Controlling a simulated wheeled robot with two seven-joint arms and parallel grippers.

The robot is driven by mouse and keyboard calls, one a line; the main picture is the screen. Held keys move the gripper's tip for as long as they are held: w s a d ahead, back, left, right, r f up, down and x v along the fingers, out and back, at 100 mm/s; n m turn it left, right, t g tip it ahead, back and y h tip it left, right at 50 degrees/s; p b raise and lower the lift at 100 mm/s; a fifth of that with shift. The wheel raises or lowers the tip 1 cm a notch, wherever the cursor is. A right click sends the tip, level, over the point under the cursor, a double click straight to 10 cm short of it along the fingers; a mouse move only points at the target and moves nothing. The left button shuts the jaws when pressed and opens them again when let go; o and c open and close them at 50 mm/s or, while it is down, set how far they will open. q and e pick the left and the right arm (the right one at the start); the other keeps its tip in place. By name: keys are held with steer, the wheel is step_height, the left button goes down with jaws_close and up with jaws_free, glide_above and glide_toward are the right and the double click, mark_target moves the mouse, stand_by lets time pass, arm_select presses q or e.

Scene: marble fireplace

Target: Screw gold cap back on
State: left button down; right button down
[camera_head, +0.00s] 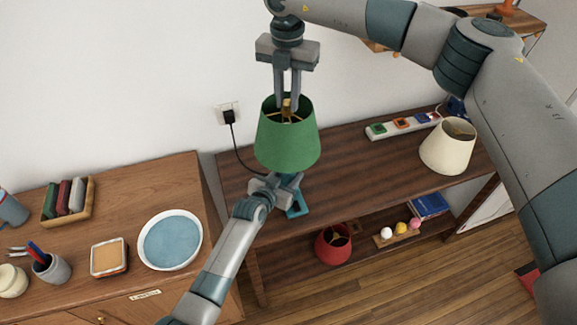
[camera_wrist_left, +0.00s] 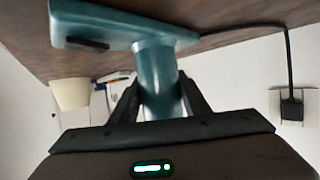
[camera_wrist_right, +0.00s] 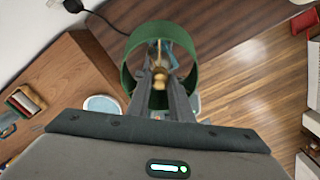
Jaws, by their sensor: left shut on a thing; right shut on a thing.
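A table lamp with a green shade (camera_head: 286,145) stands upright on the dark wooden table, and its teal base (camera_head: 297,206) shows below the shade. In the left wrist view the teal stem (camera_wrist_left: 160,85) rises between the fingers of my left gripper (camera_head: 278,184), which is shut on it below the shade. My right gripper (camera_head: 288,101) points down from above into the shade's open top. It is shut on the gold cap (camera_wrist_right: 159,81) at the shade's centre; the fingers partly hide the cap. The shade's ring surrounds the fingertips in the right wrist view.
A cream shade (camera_head: 447,147) and a power strip (camera_head: 402,124) are at the table's right. A black cord runs from the wall plug (camera_head: 229,117). A blue-filled bowl (camera_head: 171,240) stands on the left cabinet.

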steer(key=c, duration=1.5)
jaws_free()
steer(key=shift+r, duration=0.1)
step_height(320, 180, up, 12)
steer(key=shift+f, duration=0.1)
arm_select(q)
steer(key=c, duration=0.9)
jaws_free()
steer(key=shift+s+a, duration=0.1)
steer(key=b+v, duration=0.3)
steer(key=v, duration=1.4)
arm_select(e)
step_height(320, 180, down, 3)
steer(key=shift+f, duration=0.1)
